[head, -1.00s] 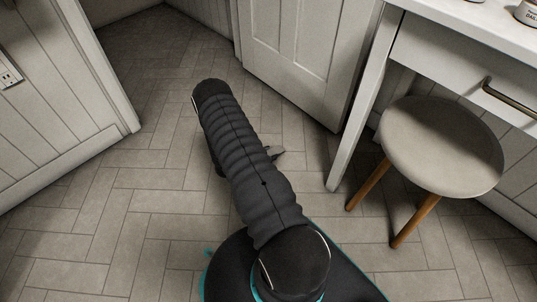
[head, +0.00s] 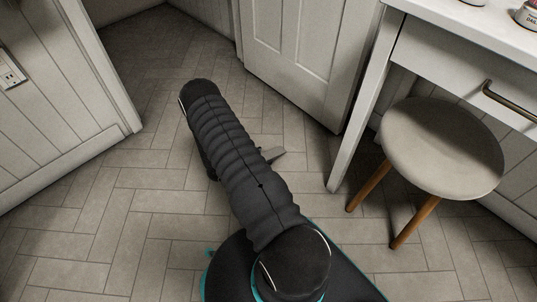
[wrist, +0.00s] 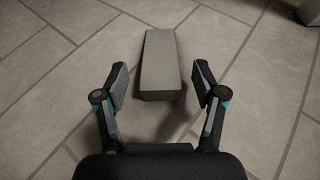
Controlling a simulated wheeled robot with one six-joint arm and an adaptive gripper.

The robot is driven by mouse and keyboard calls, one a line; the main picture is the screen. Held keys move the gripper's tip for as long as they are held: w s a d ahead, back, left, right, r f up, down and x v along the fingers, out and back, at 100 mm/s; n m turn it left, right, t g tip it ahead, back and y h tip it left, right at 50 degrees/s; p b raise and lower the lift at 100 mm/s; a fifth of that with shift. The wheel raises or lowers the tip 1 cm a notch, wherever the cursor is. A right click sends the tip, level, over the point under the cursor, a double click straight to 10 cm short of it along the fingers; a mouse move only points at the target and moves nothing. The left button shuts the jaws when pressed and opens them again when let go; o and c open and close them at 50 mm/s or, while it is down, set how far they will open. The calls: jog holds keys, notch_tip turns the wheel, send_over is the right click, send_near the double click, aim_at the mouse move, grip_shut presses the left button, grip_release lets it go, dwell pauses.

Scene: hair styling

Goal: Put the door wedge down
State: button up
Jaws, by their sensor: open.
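The door wedge (wrist: 158,62) is a grey tapered block. In the wrist view it lies on the tiled floor, with its thick end towards me. My gripper (wrist: 160,82) is open, with one finger on each side of the wedge's near end and a visible gap on both sides.
A white door (head: 300,55) stands behind the wedge. A round stool (head: 440,145) and a white desk (head: 440,55) are at the right. A white panelled wall (head: 60,100) is at the left. The tiled floor (head: 150,205) is clear between.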

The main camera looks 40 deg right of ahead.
jog(key=v, duration=0.7)
jog(key=shift+a+p, duration=0.1)
jog(key=shift+p, duration=0.2)
jog(key=shift+a+r, duration=0.15)
jog(key=shift+a, duration=0.05)
jog(key=shift+w+a+r, duration=0.1)
jog(key=shift+r, duration=0.3)
jog(key=s+a+r+m+g+y, duration=0.15)
jog(key=r+m, duration=0.25)
jog(key=r, duration=0.6)
jog(key=s+a+r+m+y, duration=0.1)
jog(key=a+r+m+y, duration=0.15)
jog(key=r, duration=0.85)
jog(key=s+a+r+m+y, duration=0.15)
jog(key=r+m, duration=0.25)
jog(key=r, duration=0.6)
jog(key=s+a+r+m+t+y, duration=0.7)
jog(key=s+a+r, duration=0.7)
jog(key=s+r, duration=0.4)
jog(key=shift+a+r+y, duration=0.4)
jog(key=shift+r+y, duration=0.05)
jog(key=shift+r, duration=0.25)
